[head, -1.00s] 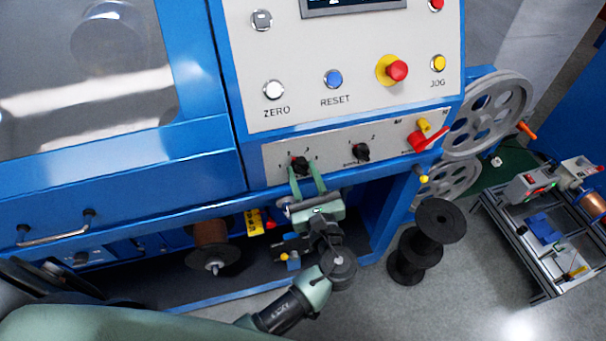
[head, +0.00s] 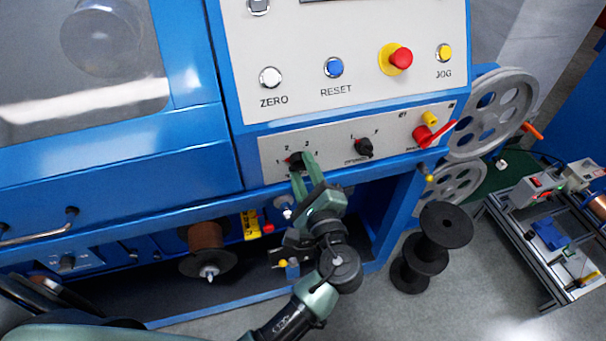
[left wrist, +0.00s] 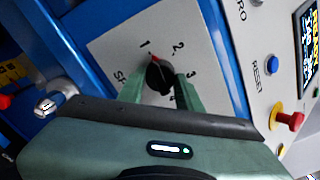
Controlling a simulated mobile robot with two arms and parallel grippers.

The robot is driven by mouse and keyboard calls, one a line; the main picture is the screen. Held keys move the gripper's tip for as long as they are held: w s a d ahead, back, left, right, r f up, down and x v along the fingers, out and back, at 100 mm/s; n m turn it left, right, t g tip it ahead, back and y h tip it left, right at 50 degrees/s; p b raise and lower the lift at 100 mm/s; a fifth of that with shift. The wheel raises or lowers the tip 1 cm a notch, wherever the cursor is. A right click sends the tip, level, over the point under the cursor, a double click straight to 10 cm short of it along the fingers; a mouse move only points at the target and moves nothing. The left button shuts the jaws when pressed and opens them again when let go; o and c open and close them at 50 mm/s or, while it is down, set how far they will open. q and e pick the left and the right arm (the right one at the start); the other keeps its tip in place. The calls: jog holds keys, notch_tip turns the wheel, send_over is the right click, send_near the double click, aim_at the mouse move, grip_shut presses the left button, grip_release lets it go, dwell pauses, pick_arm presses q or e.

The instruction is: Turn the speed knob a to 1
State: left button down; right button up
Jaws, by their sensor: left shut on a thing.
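The speed knob a (head: 296,161) is a small black knob on the left of the light grey control strip, with numbers around it. In the left wrist view the knob (left wrist: 160,77) has a red mark at its edge that points roughly at the 1. My left gripper (head: 303,164) reaches up from below and is shut on the knob, one green finger on each side. The gripper looks twisted relative to the panel. The fingers partly hide the knob's sides and some labels. My right gripper is not in view.
A second black knob (head: 364,147) sits to the right on the same strip, with a red switch handle (head: 424,135) beyond it. Above are the ZERO (head: 270,77), RESET (head: 333,67) and red stop (head: 400,58) buttons. Black spools (head: 446,225) stand on the floor at right.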

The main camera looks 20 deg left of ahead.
pick_arm(q)
jog(key=shift+f+n+b, duration=0.1)
jog(key=shift+n+b, duration=0.25)
jog(key=shift+n, duration=0.15)
jog(key=c, duration=0.9)
grip_release()
jog(key=shift+c, duration=0.2)
jog(key=shift+s, duration=0.1)
jog(key=v, duration=0.7)
jog(key=shift+s+d, duration=0.2)
jog(key=shift+s, duration=0.05)
